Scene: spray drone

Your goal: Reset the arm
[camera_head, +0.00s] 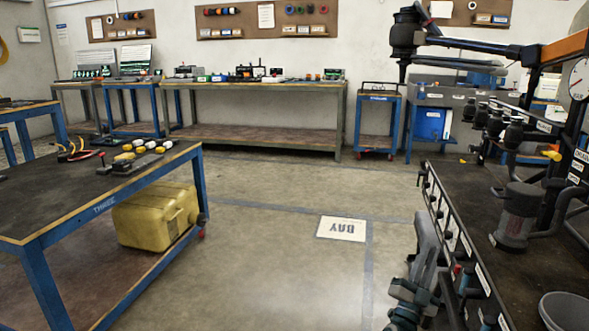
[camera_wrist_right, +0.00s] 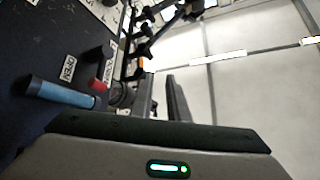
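The spray drone (camera_head: 570,120) stands at the right, partly cut off by the frame. One long dark drone arm (camera_head: 465,45) reaches left at the top right, with a black motor unit (camera_head: 405,35) at its end. Other dark arms and motors (camera_head: 495,125) sit lower, beside the frame. My right gripper shows in the right wrist view (camera_wrist_right: 162,88); its two dark fingers are apart with nothing between them. In the head view my right arm (camera_head: 424,265) is low beside the bench's edge, apart from the drone arm. My left gripper is not in view.
A dark bench (camera_head: 450,170) with labelled side holds a grey-black cylinder unit (camera_head: 517,215) and a grey bowl (camera_head: 566,312). A blue handle (camera_wrist_right: 60,92) and red part (camera_wrist_right: 97,84) are near my right gripper. A yellow tank (camera_head: 150,217) sits under the left table. Mid-floor is clear.

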